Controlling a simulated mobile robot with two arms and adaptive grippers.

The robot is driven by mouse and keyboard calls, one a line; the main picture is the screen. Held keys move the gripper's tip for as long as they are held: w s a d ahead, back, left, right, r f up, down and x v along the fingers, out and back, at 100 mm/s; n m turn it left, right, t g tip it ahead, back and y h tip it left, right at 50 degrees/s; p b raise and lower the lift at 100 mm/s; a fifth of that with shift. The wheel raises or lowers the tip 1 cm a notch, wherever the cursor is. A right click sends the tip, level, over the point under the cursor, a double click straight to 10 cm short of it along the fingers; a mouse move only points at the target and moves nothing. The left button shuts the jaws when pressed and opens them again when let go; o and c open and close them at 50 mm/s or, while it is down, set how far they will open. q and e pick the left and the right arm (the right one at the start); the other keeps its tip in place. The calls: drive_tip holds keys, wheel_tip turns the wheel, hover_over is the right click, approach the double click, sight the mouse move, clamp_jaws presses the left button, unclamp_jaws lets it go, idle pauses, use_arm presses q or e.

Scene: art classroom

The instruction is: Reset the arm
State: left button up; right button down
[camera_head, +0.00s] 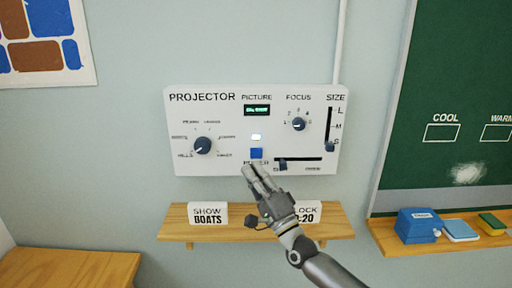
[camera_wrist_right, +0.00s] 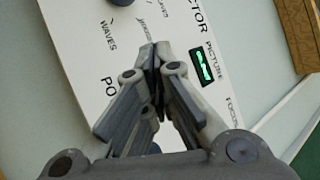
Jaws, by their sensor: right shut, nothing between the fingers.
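My right gripper (camera_head: 250,171) is shut and empty, with its fingertips just below the blue button (camera_head: 257,153) on the white projector panel (camera_head: 230,183). I cannot tell whether the tips touch the panel. In the right wrist view the closed fingers (camera_wrist_right: 155,50) point at the panel (camera_wrist_right: 90,50) and hide the button. The right arm comes in from the lower right of the head view. My left gripper is not in view.
The panel has a left dial (camera_head: 203,146), a focus dial (camera_head: 299,124), a size slider (camera_head: 330,147) and a lit green display (camera_head: 257,110). Below it, a wooden shelf (camera_head: 180,229) holds a "SHOW BOATS" block (camera_head: 208,214) and a second block (camera_head: 307,211), partly hidden by my gripper. A chalkboard (camera_head: 450,80) stands right.

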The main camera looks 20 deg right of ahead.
drive_tip(key=shift+s+a, duration=0.1)
drive_tip(key=shift+s, duration=0.25)
